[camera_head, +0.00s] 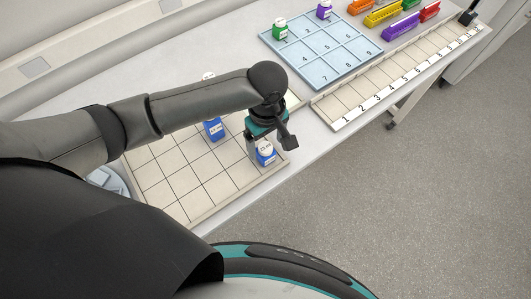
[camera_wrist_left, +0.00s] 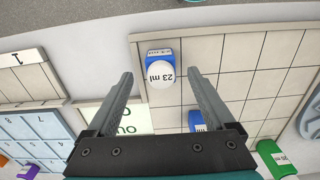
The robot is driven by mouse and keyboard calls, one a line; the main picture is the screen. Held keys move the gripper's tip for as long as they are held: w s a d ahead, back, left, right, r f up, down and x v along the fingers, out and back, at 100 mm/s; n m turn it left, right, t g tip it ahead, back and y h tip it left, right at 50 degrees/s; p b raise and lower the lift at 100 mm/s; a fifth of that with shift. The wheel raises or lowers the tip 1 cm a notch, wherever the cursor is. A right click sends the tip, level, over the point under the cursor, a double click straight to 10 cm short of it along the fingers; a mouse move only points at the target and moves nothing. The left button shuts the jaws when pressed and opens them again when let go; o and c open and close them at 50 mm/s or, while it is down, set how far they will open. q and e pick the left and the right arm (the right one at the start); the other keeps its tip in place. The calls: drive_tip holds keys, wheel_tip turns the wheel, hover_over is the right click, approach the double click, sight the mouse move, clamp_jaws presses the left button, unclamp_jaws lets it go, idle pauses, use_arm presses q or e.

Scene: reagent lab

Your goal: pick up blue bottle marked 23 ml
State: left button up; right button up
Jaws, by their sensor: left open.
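The blue bottle marked 23 ml (camera_head: 265,157) stands on the tiled mat near its right corner. It has a round white cap; the wrist view shows its blue body (camera_wrist_left: 155,50) and the cap label. My left gripper (camera_head: 270,146) is above and around it, partly covering it in the head view. In the wrist view the left gripper (camera_wrist_left: 160,75) is open, with the cap between and slightly beyond the fingertips. I cannot tell whether a finger touches it. My right gripper is not in view.
Another blue bottle (camera_head: 213,130) stands on the tiled mat (camera_head: 187,206), left of the gripper. A green bottle (camera_wrist_left: 272,158) shows in the wrist view. A blue numbered board (camera_head: 333,67), a numbered strip (camera_head: 345,118) and coloured racks (camera_head: 383,15) lie farther right. My arm hides part of the bench.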

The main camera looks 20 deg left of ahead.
sight(265, 147)
use_arm(q)
wheel_tip(265, 147, down, 5)
drive_tip(key=shift+a+b, duration=0.15)
drive_tip(key=shift+b, duration=0.15)
clamp_jaws()
idle(0.6)
